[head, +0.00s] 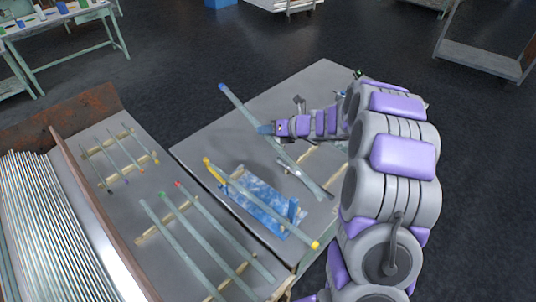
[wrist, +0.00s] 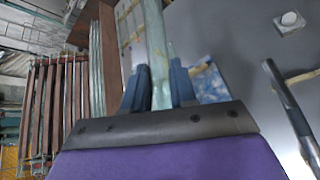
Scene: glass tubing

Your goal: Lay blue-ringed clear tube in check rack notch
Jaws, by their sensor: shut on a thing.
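My gripper (head: 264,129) is shut on a clear, pale green tube with a blue end (head: 237,104). It holds the tube between the blue end and the middle, slanting down to the right over the grey table. In the wrist view the tube (wrist: 155,35) runs up from between the two dark blue fingers (wrist: 159,88). A blue, marbled rack (head: 262,199) stands on the table in front of the gripper, to the lower left of the tube. A yellow-ended tube (head: 270,211) slants across above the rack. I cannot make out the notches clearly.
Several tubes with coloured ends (head: 158,228) lie on wooden strips on the left bench. A rusty wall (head: 85,190) separates them from a stack of tubes (head: 40,220). A dark rod (wrist: 291,112) lies right in the wrist view. The table's far left part (head: 200,148) is clear.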

